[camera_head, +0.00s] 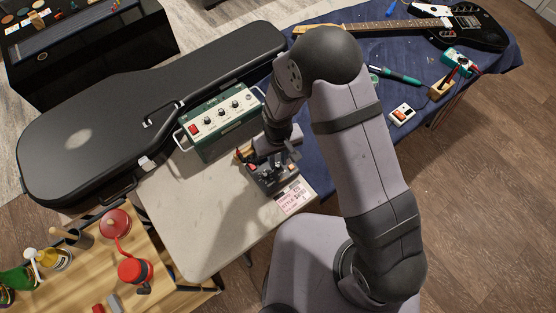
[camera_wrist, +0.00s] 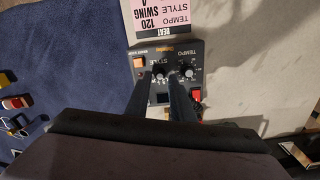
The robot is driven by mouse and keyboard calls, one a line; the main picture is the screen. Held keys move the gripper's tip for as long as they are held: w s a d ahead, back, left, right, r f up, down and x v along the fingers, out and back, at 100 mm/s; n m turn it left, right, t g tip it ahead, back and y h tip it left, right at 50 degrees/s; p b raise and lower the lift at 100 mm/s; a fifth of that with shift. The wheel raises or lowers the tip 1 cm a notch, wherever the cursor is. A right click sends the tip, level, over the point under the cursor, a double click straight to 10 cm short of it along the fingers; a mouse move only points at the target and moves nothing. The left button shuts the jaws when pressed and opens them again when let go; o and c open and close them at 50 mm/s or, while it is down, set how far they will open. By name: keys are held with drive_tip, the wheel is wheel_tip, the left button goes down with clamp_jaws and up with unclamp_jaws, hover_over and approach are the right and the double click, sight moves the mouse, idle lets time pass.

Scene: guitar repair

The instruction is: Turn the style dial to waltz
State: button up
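The style dial (camera_wrist: 158,73) is a small knob on a dark box (camera_wrist: 148,52) labelled STYLE and TEMPO. The tempo dial (camera_wrist: 187,73) sits just to its right in the wrist view. My gripper (camera_wrist: 164,79) reaches over the box, one finger on each side of the style dial. The fingers look apart, with a gap showing between them; I cannot make out contact with the knob. The dial's pointer is too small to read. A pink card (camera_wrist: 157,15) beside the box reads style swing, tempo 120. In the head view my gripper (camera_head: 272,165) partly hides the box (camera_head: 268,180).
The box stands on a pale table (camera_head: 185,215). A green amplifier-like unit (camera_head: 222,130) and a black guitar case (camera_head: 95,135) lie behind and left. The table's front left is clear.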

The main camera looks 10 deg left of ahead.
drive_tip(key=shift+f, duration=1)
clamp_jaws()
